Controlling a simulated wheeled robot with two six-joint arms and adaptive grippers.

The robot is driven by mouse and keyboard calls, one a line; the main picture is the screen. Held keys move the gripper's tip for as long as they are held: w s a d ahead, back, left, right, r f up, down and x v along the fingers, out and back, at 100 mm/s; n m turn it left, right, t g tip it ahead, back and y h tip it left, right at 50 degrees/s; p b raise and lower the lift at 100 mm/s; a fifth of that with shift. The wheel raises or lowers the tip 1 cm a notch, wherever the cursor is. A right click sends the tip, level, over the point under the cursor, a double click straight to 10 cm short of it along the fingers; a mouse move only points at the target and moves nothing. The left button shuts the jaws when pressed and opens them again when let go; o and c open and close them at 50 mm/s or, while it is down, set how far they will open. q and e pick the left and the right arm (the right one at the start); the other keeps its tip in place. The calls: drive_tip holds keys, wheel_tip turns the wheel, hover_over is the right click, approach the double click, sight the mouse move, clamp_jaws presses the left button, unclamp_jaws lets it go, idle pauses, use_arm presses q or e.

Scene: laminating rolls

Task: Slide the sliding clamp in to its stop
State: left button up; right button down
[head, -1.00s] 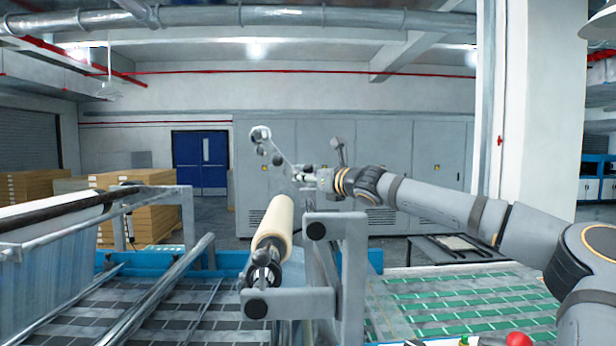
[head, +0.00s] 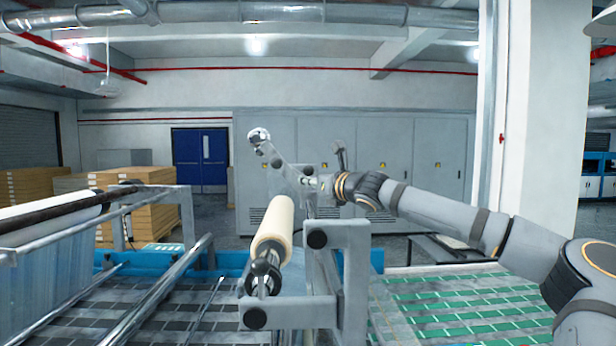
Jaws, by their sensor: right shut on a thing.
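My right gripper (head: 314,184) reaches in from the right, shut on a small grey part beyond the machine frame. I take this part to be the sliding clamp (head: 304,170), at the lower end of a slanted grey arm with dark round fittings and a pale knob at its upper left end. The fingers and the exact grip are too small to make out, and the stop cannot be told apart. A cream roll (head: 272,228) lies on a dark-ended shaft just in front. My left gripper is out of view.
A grey bracket frame (head: 352,270) stands close in front, below my right arm. Metal bars and a white film roll (head: 50,215) are at left. A green-patterned web (head: 450,305) lies at right. Grey cabinets (head: 440,150) stand behind.

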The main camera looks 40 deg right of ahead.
drive_tip(key=shift+d+r, duration=0.35)
drive_tip(key=shift+r, duration=0.2)
drive_tip(key=shift+a, duration=0.15)
drive_tip(key=c, duration=1.2)
unclamp_jaws()
drive_tip(key=shift+s+a, duration=0.25)
drive_tip(key=shift+a, duration=0.15)
drive_tip(key=shift+w+d+r, duration=0.15)
drive_tip(key=shift+d+r, duration=0.1)
drive_tip(key=shift+r, duration=0.05)
drive_tip(key=r, duration=0.8)
drive_tip(key=shift+s+a, duration=0.2)
drive_tip(key=shift+a, duration=0.15)
drive_tip(key=shift+w+d+r, duration=0.1)
drive_tip(key=shift+d+r, duration=0.1)
drive_tip(key=shift+r, duration=0.45)
drive_tip(key=shift+a+r, duration=0.2)
drive_tip(key=shift+d, duration=0.15)
